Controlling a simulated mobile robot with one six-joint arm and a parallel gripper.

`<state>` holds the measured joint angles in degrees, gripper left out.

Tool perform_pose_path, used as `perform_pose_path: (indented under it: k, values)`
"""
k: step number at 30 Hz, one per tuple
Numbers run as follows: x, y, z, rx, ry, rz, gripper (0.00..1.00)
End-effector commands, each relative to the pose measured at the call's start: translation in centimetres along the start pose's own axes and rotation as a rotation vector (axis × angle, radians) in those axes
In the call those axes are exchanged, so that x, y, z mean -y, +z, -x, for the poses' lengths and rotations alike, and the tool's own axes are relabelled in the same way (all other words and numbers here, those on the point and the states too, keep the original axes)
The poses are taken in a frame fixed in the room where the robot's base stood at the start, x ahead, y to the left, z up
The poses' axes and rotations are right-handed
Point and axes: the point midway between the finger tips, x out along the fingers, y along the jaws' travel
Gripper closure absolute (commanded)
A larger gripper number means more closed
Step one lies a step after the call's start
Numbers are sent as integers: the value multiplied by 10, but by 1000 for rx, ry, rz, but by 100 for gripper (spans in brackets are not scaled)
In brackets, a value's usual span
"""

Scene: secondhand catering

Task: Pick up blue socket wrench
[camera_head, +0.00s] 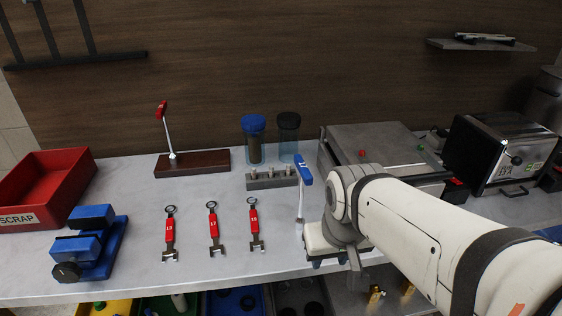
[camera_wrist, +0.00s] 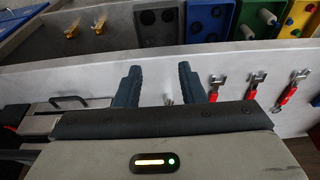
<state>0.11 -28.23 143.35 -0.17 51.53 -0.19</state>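The blue socket wrench (camera_head: 305,172) has a blue handle at the top and a thin silver shaft running down. It stands nearly upright near the front right of the bench in the head view. My gripper (camera_head: 328,262) is low over the bench's front edge, just right of the shaft; the head view does not show whether they touch. In the wrist view, my gripper's two dark fingers (camera_wrist: 160,70) are spread apart. A small pale piece shows low between them; I cannot tell what it is. The wrench's blue handle is not visible there.
Three red spanners (camera_head: 213,228) lie left of my gripper. A blue vise (camera_head: 92,243) and red scrap bin (camera_head: 45,185) are farther left. A red-handled tool stands on a wooden block (camera_head: 193,163). Behind the wrench are a grey socket rack (camera_head: 271,180) and jars (camera_head: 254,140).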

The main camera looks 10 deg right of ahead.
Motion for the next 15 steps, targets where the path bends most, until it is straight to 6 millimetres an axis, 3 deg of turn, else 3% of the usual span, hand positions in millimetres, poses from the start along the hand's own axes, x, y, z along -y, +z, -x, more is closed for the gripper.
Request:
perform_pose_path:
  k: [4,7,11,15]
  values:
    - [0,-2,1,-1,0,1,58]
    - [0,-19,12,-11,-3,6,58]
    - [6,-73,36,-47,-15,30,58]
    - [4,-140,57,-98,-23,53,58]
